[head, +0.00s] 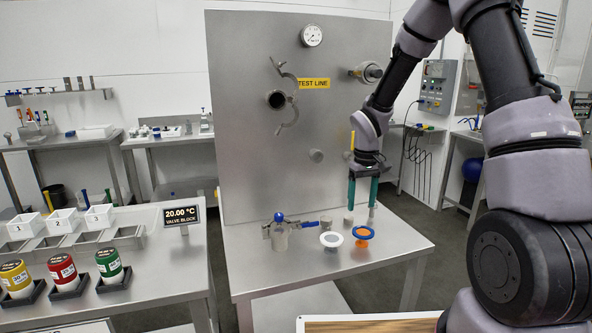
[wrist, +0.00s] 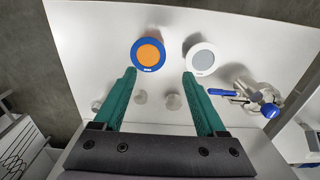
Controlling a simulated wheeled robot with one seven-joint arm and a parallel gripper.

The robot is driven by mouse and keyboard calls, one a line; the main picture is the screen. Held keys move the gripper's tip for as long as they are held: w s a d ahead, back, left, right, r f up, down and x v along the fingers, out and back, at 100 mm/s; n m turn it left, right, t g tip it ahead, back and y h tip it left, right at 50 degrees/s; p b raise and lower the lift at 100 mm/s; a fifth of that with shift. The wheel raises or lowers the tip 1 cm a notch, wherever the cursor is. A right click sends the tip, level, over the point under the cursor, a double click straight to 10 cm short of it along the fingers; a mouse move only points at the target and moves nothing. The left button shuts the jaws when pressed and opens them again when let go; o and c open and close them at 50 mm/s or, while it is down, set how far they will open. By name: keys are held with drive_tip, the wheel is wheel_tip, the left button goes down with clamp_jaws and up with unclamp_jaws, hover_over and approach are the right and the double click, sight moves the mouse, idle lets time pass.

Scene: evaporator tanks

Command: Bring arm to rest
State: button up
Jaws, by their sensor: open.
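My arm reaches down from the upper right in the head view, with my gripper (head: 361,204) pointing down over the steel table (head: 258,262). Its two green fingers are apart, with nothing held between them; the wrist view shows the open gripper (wrist: 159,76) too. An orange and blue flanged piece (head: 362,236) and a white flanged piece (head: 331,241) stand on the table in front of the fingers. In the wrist view the orange and blue piece (wrist: 148,54) and the white piece (wrist: 202,59) lie beyond the fingertips.
A valve with a blue handle (head: 283,230) stands left of the white piece. The upright steel panel (head: 245,120) with a gauge (head: 312,35) and an open clamp (head: 284,95) rises behind the table. A bench (head: 174,268) with colored cans is at left.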

drive_tip(key=s+d+r+m+t, duration=0.1)
drive_tip(key=s+d+r+m, duration=0.15)
drive_tip(key=r, duration=0.85)
drive_tip(key=s+d+r+m+t+y, duration=0.2)
drive_tip(key=s+r+m+t, duration=0.3)
drive_tip(key=s+r, duration=1.3)
drive_tip(key=s+d+t, duration=0.1)
drive_tip(key=s, duration=0.2)
drive_tip(key=shift+r, duration=0.4)
